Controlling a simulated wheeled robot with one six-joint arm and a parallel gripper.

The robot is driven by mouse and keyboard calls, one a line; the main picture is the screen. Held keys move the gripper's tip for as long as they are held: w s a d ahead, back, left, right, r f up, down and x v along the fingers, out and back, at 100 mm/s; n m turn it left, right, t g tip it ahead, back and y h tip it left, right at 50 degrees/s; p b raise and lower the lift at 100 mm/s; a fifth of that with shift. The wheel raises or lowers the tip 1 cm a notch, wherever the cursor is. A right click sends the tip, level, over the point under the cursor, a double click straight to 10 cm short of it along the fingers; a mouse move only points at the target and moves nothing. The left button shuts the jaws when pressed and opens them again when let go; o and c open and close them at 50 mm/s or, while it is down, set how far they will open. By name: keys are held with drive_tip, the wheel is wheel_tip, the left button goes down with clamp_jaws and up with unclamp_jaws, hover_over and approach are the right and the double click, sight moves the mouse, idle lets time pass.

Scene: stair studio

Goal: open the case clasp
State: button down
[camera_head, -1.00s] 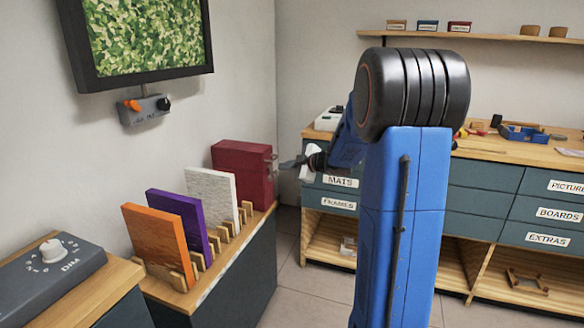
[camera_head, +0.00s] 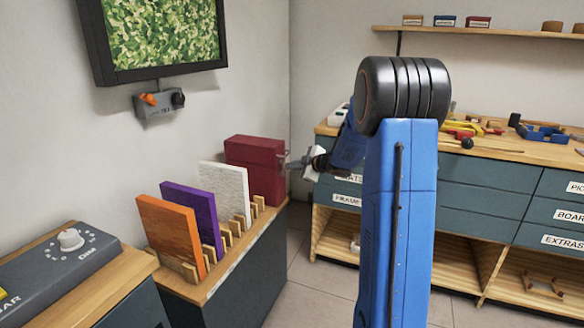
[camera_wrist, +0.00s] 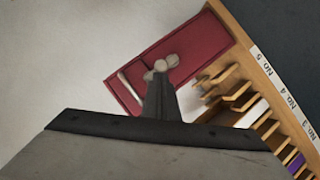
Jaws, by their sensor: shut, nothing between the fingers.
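The dark red case (camera_head: 255,168) stands at the far end of the low cabinet, behind the upright boards. A small pale metal clasp (camera_head: 283,158) shows on its right-hand face. My gripper (camera_head: 291,164) is shut and empty, its tips close to the clasp; I cannot tell whether they touch it. In the wrist view the shut fingertips (camera_wrist: 160,68) appear over the red case (camera_wrist: 205,45). A pale bar (camera_wrist: 130,92) shows at the case's left end. The fingers hide part of that end, and I cannot tell the clasp's state.
White (camera_head: 226,188), purple (camera_head: 195,212) and orange (camera_head: 170,238) boards stand in wooden slots on the cabinet. A dial box (camera_head: 60,255) is nearer left. A wall screen (camera_head: 155,40) hangs above. A workbench (camera_head: 470,147) with tools stands right, with open floor between.

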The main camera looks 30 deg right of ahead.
drive_tip(key=shift+w+d+r, duration=0.25)
drive_tip(key=shift+w+d, duration=0.2)
drive_tip(key=shift+d, duration=0.1)
idle(0.6)
drive_tip(key=shift+m+g+y, duration=0.7)
drive_tip(key=shift+m, duration=0.2)
drive_tip(key=shift+w+d+f, duration=0.25)
drive_tip(key=shift+w+d, duration=0.3)
drive_tip(key=shift+d, duration=0.2)
drive_tip(key=shift+w+d+f, duration=0.25)
drive_tip(key=shift+w+d, duration=0.35)
drive_tip(key=shift+d, duration=0.1)
drive_tip(key=shift+w+d+f, duration=0.25)
drive_tip(key=shift+w+d, duration=0.3)
drive_tip(key=shift+d, duration=0.2)
drive_tip(key=shift+s+a, duration=0.1)
drive_tip(key=shift+a, duration=0.05)
